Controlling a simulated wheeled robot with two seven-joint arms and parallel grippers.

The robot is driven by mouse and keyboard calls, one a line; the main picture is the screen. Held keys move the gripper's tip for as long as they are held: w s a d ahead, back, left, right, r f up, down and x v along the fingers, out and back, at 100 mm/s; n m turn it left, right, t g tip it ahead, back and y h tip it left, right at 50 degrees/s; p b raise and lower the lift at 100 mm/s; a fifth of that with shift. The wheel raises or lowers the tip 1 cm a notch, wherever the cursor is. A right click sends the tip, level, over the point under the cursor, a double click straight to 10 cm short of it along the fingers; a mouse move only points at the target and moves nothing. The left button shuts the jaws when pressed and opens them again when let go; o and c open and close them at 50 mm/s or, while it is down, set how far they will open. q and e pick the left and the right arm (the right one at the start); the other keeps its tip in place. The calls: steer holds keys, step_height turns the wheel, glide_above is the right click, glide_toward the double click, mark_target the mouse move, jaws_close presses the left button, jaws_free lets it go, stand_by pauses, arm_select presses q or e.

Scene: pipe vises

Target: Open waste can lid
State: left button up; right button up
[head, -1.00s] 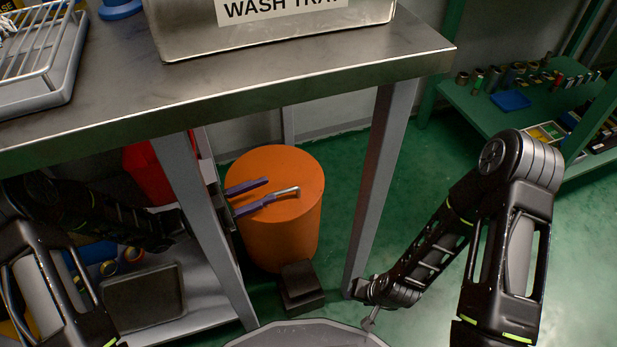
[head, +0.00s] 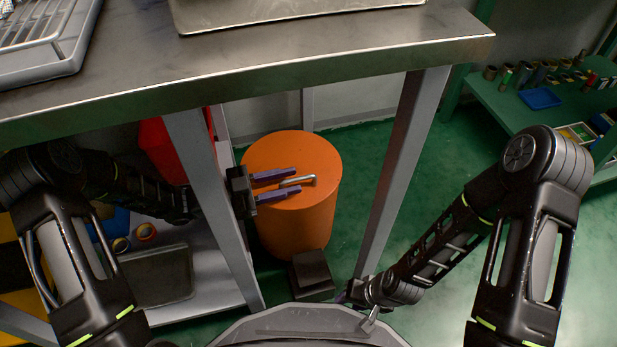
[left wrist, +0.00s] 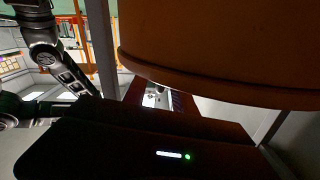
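The orange waste can (head: 297,222) stands on the floor under the steel bench, with its lid (head: 310,151) shut and a silver bar handle (head: 300,181) on top. My left gripper (head: 297,181) is open over the lid, with its purple fingers apart on either side of the handle. Whether they touch it cannot be told.
The steel bench top (head: 240,75) overhangs the can. Grey bench legs (head: 210,190) and (head: 400,180) stand left and right of it. A dark pedal-like block (head: 311,272) is at the can's foot. A green shelf (head: 500,105) stands at the back right. Green floor is clear right of the can.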

mark_target(307, 176)
arm_select(q)
steer(key=b+x, duration=0.1)
steer(key=x, duration=0.3)
steer(key=shift+f, duration=0.15)
steer(key=shift+w+d+b, duration=0.2)
steer(key=shift+d+b, duration=0.1)
steer(key=shift+d, duration=0.35)
jaws_close()
steer(key=shift+w+a+r, duration=0.15)
steer(key=shift+r, duration=0.1)
stand_by(0.5)
